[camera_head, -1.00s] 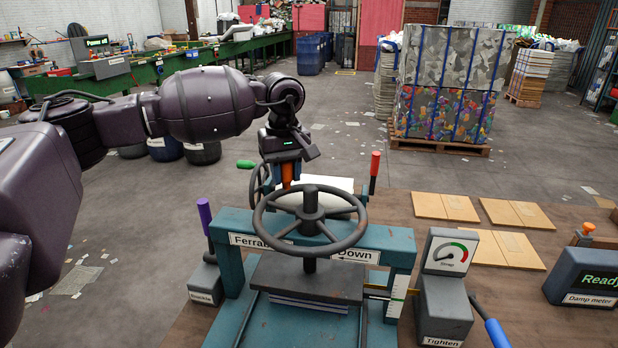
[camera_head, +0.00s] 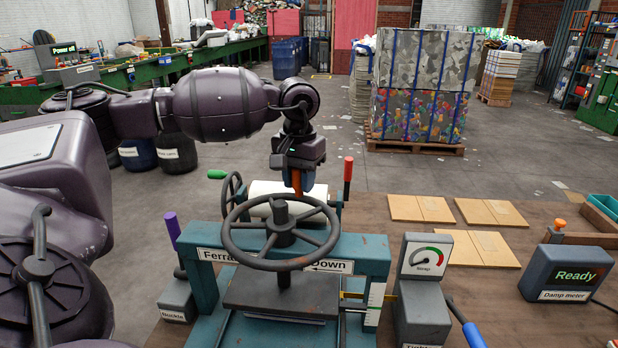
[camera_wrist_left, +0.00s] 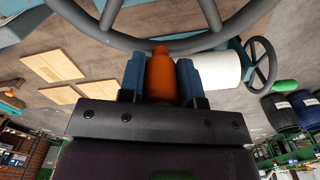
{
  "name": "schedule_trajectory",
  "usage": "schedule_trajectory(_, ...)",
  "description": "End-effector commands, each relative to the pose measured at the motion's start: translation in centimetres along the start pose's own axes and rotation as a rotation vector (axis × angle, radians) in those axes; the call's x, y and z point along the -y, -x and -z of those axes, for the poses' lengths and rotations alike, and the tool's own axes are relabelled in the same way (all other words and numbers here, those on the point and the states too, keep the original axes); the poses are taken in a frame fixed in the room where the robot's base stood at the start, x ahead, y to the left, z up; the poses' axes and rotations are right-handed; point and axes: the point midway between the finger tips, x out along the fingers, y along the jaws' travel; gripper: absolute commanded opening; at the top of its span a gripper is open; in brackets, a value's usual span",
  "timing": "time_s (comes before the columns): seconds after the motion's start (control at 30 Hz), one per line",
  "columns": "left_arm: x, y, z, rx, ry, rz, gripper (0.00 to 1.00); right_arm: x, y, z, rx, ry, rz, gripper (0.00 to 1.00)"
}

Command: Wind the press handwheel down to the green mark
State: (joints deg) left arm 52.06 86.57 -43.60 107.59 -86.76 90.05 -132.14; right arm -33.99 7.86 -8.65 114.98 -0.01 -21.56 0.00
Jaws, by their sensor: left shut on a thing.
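The dark handwheel (camera_head: 232,250) stands level on its screw above the teal press frame (camera_head: 376,258), which has a "Down" label with an arrow. My left gripper (camera_head: 297,184) is at the far rim, just right of the hub, shut on the wheel's orange handle (camera_wrist_left: 161,78). In the left wrist view its blue fingers (camera_wrist_left: 161,84) flank the handle, whose tip meets the rim. The dark press plate (camera_head: 282,292) hangs below the wheel. A yellow pointer (camera_head: 353,295) from it meets the white scale (camera_head: 376,294) above the small green mark (camera_head: 371,318). My right gripper is not in view.
A purple lever (camera_head: 172,230), a red-handled lever (camera_head: 347,172) and a green-handled smaller wheel (camera_head: 232,188) stand around the press. A gauge box (camera_head: 423,262) and blue-handled lever (camera_head: 473,335) are at right. Cardboard sheets (camera_head: 420,208) and a damp meter (camera_head: 566,272) lie farther right.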

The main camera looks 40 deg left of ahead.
Motion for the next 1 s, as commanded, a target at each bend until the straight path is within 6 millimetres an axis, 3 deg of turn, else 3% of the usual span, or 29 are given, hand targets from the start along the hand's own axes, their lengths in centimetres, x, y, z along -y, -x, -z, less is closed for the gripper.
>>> schedule_trajectory(0.4,-1.0,0.0,-0.4,-0.002,-0.183,-0.006,0.0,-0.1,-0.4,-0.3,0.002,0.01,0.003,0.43)
schedule_trajectory(0.97,-1.2,0.0,-0.5,0.001,-0.21,-0.007,0.0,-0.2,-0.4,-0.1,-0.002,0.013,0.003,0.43)
schedule_trajectory(1.0,-1.2,0.0,-0.5,0.001,-0.209,-0.007,0.36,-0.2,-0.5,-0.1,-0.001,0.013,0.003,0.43)
